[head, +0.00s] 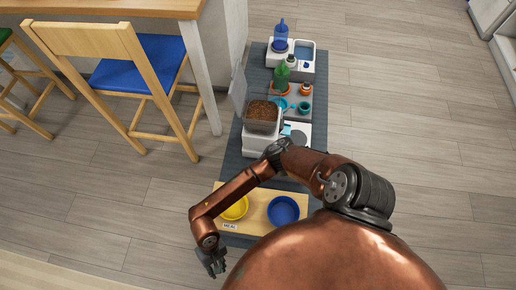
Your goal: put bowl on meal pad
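A yellow bowl (236,210) and a blue bowl (283,210) sit side by side on a light wooden board (262,196) with a white "MEAL" label (230,226) at its front left, below the yellow bowl. My arm partly covers the yellow bowl and the board's left side. My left gripper is not in view.
A dark mat (238,160) runs away from me. On it stand a clear bin of brown kibble (263,112), a green bottle (282,78), small pots and a white unit with a blue bottle (281,40). A blue-seated chair (135,75) stands left. The right floor is clear.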

